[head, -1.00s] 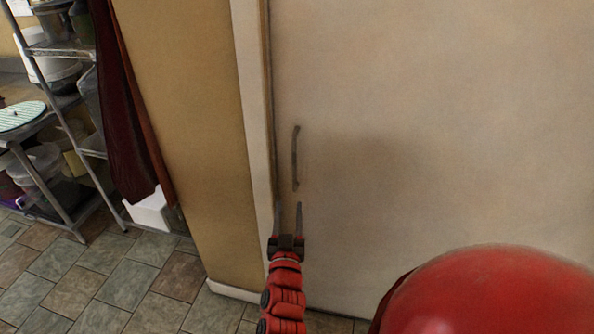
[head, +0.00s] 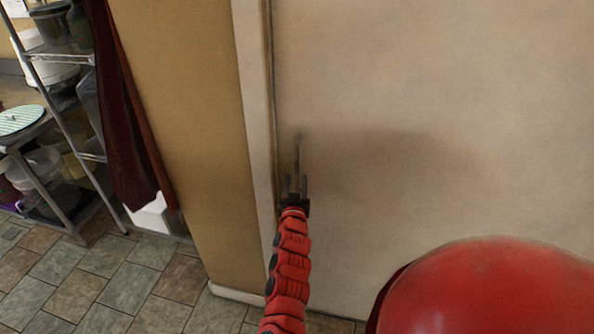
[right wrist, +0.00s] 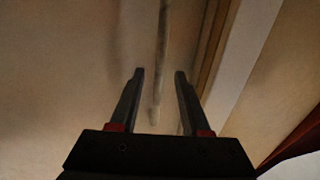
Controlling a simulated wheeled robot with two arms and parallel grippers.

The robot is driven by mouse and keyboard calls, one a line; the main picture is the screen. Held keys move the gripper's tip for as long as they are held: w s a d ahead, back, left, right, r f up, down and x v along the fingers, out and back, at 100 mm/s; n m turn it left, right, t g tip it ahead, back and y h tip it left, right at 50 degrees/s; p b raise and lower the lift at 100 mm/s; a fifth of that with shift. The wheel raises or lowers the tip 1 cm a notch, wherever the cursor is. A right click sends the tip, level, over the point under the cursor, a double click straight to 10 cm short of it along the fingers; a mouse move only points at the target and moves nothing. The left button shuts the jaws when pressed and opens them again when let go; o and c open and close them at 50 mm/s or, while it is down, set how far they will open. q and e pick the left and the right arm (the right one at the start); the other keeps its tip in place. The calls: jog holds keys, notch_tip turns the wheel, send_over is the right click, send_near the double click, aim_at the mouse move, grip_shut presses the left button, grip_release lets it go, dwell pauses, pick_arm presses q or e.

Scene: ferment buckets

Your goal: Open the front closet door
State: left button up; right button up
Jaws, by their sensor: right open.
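The closet door (head: 430,110) is a plain, pale beige panel that stands shut in its frame in the head view. Its handle (head: 298,150) is a thin vertical grey bar near the door's left edge; its lower part is hidden by my gripper. My right gripper (head: 295,182) is open at the lower part of the handle. In the right wrist view, the handle (right wrist: 161,60) runs between the two open fingers (right wrist: 160,74), with a gap on each side; I cannot tell the depth between them. My left gripper is not in view.
The pale door frame (head: 254,110) and a tan wall (head: 185,120) lie left of the door. Further left are a dark red cloth (head: 120,110) and a metal shelf rack (head: 62,110) with containers. The tiled floor (head: 110,285) is clear at lower left.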

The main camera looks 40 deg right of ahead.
aim_at(297, 175)
jog(key=shift+p+x, duration=0.4)
jog(key=shift+x, duration=1.55)
jog(key=shift+c, duration=0.2)
grip_shut()
